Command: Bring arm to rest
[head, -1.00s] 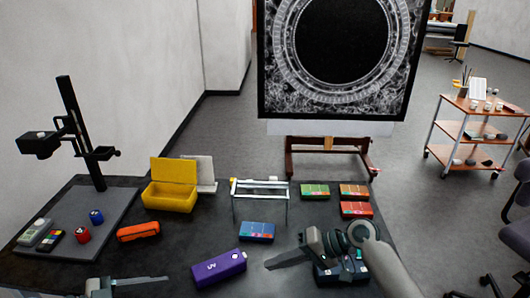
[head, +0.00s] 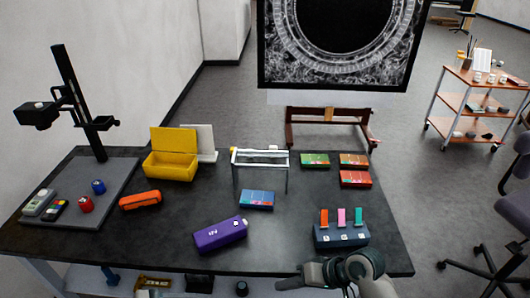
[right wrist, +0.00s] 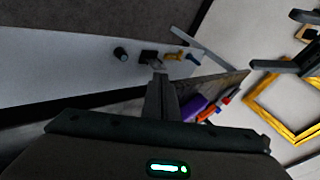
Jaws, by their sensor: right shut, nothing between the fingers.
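My right gripper (head: 283,284) is low in the head view, just in front of the table's near edge, its fingers pointing left. It is shut and empty, apart from every object. In the right wrist view its closed fingers (right wrist: 161,98) show as a grey bar above the dark gripper body. My left gripper does not show in either current view.
The dark table (head: 130,240) carries a purple UV box (head: 220,234), a blue box (head: 257,199) and a dark holder with coloured tabs (head: 341,236). A yellow case (head: 170,165) stands behind. Below the near edge, a shelf holds small items.

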